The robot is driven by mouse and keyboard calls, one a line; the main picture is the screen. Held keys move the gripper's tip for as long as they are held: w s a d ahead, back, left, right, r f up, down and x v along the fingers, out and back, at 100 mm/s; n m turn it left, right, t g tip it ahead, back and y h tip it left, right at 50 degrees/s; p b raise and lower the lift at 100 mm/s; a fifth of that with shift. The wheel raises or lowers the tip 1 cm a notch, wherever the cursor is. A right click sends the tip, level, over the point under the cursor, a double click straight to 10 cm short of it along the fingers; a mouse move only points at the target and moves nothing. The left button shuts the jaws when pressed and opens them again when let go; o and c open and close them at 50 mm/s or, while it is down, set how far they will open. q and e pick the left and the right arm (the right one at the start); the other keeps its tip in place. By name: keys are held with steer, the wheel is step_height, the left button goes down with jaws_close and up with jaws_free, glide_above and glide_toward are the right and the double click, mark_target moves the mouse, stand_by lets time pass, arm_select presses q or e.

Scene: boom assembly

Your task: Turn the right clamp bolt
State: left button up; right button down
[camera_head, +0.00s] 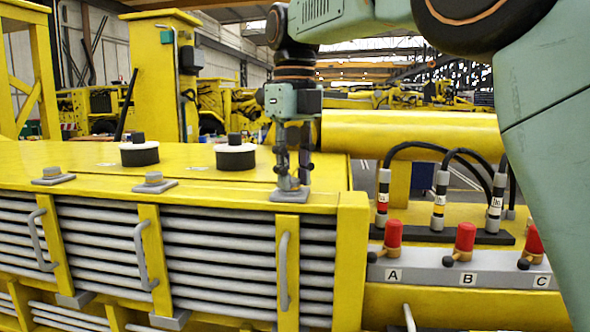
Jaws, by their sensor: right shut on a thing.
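My right gripper (290,180) comes down from above in the head view, its fingers pointing down. It is shut on the right clamp bolt, which the fingers mostly hide. The grey base plate of that bolt (289,196) shows below the fingertips, near the right front corner of the yellow housing (215,187). Two similar clamp bolts sit along the same front edge: a middle one (154,181) and a left one (52,175). Both are free of any gripper. My left gripper is not in view.
Two black-and-white round caps (139,155) (235,157) stand behind the bolts. Grey handles (284,270) line the louvred front. At the right are a grey block (460,268) with red-topped valves labelled A, B and C, black hoses (440,150) and a yellow boom tube (410,133).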

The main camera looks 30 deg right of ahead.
mark_target(293, 180)
steer(key=shift+w+r, duration=0.1)
steer(key=shift+r, duration=0.2)
steer(key=c, duration=1.4)
jaws_free()
steer(key=shift+c, duration=0.2)
steer(key=o, duration=0.4)
steer(key=shift+f, duration=0.2)
steer(key=shift+r, duration=3.7)
